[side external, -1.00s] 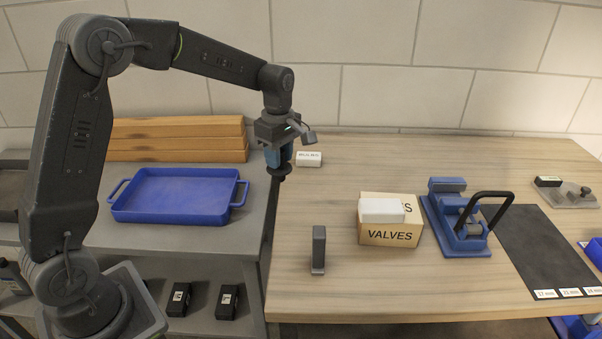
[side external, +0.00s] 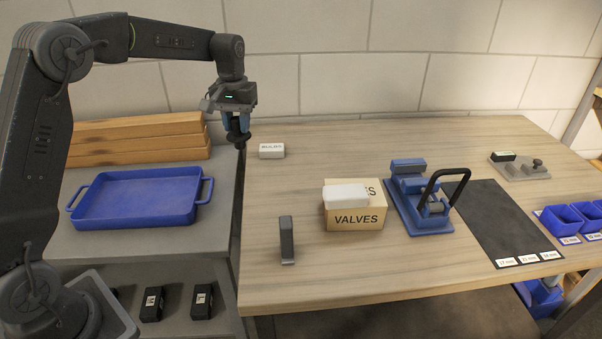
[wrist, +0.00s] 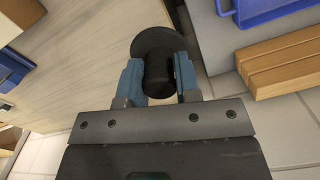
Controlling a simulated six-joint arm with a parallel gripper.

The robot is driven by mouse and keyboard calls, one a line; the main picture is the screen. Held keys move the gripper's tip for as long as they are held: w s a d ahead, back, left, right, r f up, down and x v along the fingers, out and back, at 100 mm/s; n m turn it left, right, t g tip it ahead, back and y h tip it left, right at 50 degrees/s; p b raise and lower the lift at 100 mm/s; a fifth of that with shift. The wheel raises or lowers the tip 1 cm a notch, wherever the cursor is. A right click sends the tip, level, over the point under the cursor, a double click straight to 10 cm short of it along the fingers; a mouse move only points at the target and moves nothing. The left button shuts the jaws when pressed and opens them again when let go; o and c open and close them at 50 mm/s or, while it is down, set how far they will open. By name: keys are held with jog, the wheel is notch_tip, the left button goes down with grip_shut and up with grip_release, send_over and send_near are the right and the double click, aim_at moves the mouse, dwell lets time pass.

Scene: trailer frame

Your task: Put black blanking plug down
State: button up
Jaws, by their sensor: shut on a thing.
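My gripper (side external: 236,126) is shut on the black blanking plug (side external: 238,140) and points down near the left back of the wooden bench. In the wrist view my gripper (wrist: 160,82) has its blue fingers on either side of the plug's narrow part, and the plug's round black flange (wrist: 156,40) shows beyond the fingertips. The plug appears raised, near the bench's left edge; its exact height cannot be told. The fingers hide part of it.
A blue tray (side external: 137,226) sits on the grey side table, with timber (side external: 140,140) behind it. A dark mat (side external: 500,225) has clear room.

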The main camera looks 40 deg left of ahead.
jog(key=w+m, duration=0.1)
jog(key=m, duration=0.3)
jog(key=w+m, duration=0.1)
jog(key=m, duration=0.1)
jog(key=shift+w+a, duration=0.2)
jog(key=shift+w, duration=0.1)
jog(key=w+m, duration=0.5)
jog(key=m, duration=1)
jog(key=shift+m+t, duration=0.3)
jog(key=shift+w+d+f, duration=0.95)
jog(key=shift+d+f, duration=0.6)
jog(key=shift+f, duration=0.35)
jog(key=shift+w+d+f, duration=1)
jog(key=shift+d+f, duration=0.55)
jog(key=shift+f, duration=0.3)
jog(key=shift+w+d+f, duration=0.95)
jog(key=shift+d+f, duration=0.6)
jog(key=shift+f, duration=0.35)
jog(key=shift+f, duration=0.15)
jog(key=o, duration=1)
jog(key=shift+c, duration=0.2)
